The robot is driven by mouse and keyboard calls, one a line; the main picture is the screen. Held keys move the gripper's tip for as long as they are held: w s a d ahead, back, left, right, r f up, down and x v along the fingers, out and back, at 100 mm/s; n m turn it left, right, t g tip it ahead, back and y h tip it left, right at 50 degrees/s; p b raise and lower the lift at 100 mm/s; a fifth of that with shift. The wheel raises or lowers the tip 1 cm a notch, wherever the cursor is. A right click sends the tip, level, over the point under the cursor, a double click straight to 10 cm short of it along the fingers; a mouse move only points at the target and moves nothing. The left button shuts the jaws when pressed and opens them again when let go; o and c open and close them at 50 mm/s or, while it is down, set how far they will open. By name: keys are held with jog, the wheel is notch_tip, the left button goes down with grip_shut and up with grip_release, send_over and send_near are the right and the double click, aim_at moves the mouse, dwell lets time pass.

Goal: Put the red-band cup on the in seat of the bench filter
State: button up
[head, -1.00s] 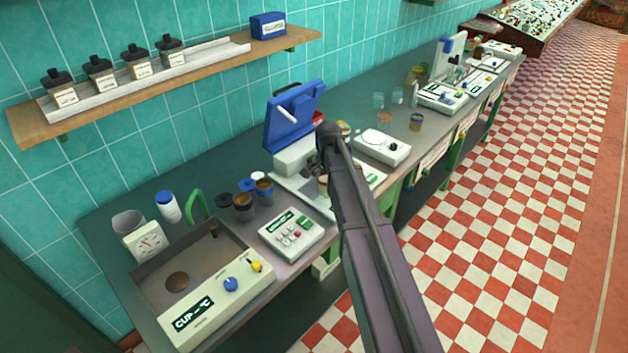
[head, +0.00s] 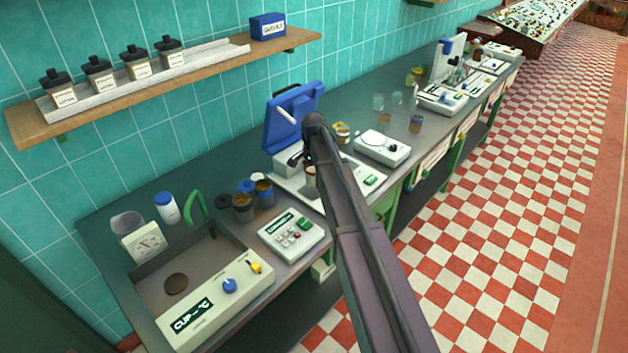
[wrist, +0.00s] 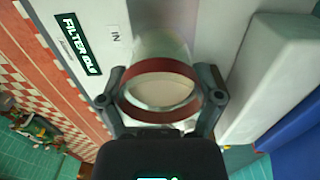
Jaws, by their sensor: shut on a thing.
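In the wrist view, the red-band cup (wrist: 158,67) is pale with a red ring at its rim. My gripper (wrist: 161,92) is shut on it, one finger on each side of the band. The cup is over the white deck of the bench filter (wrist: 85,20), beside its IN label (wrist: 115,37). The in seat is hidden under the cup, and I cannot tell whether the cup touches it. In the head view, the bench filter (head: 286,186) has its blue lid (head: 288,118) raised, and my arm partly hides the gripper and cup.
A keypad unit (head: 291,232), dark jars (head: 243,207) and a cup warmer (head: 215,306) stand to the left on the bench. A white scale-like device (head: 383,147) is to the right. The raised lid stands close behind my gripper.

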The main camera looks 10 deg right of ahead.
aim_at(313, 180)
jog(key=shift+w+a+f+b, duration=0.15)
jog(key=shift+w+f+b, duration=0.15)
jog(key=shift+f, duration=0.05)
jog(key=shift+f+b, duration=1.45)
jog(key=shift+f, duration=0.15)
jog(key=o, duration=1)
notch_tip(313, 180, up, 12)
jog(key=p, duration=1.2)
jog(key=shift+s, duration=0.1)
